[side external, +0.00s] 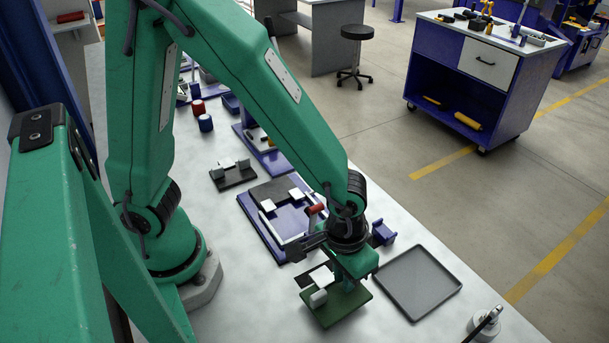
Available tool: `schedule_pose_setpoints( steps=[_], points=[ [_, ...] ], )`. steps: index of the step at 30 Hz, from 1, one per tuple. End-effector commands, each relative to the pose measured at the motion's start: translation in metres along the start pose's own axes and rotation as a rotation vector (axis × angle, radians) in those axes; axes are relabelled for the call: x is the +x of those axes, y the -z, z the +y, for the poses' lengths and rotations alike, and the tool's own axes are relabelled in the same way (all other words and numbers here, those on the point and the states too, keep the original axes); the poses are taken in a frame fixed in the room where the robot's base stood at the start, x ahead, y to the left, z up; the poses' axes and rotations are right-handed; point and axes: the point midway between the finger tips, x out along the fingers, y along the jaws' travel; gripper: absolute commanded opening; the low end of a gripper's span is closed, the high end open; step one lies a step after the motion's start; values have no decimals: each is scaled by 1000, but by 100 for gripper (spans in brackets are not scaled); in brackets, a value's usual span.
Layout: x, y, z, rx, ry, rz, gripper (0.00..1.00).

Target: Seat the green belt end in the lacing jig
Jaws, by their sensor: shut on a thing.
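The green belt end (345,306) is a flat dark green plate with pale blocks on top, at the lower middle of the side external view. My gripper (325,281) is over it and shut on it; my wrist hides part of the plate and the exact grip. I cannot tell whether the plate touches the table or hangs just above it. The lacing jig (256,222) appears to be the blue base behind and left of my gripper. A dark plate (272,191) with white blocks lies at its far side, and a red-handled part stands at its right, partly behind my wrist.
An empty grey tray (455,288) lies right of my gripper. A small blue bracket (383,233) stands behind my wrist. A dark plate with pale blocks (233,177) and red and blue cylinders (205,123) lie farther back. A pale post (485,326) stands at the front right.

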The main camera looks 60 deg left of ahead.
Motion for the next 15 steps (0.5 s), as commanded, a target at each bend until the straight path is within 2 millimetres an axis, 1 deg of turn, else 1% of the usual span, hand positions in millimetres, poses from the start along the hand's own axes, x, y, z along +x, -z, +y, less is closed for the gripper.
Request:
schedule_pose_setpoints(
  steps=[15],
  points=[
    [-15,1,1,0,-2,2,0]
  ],
)
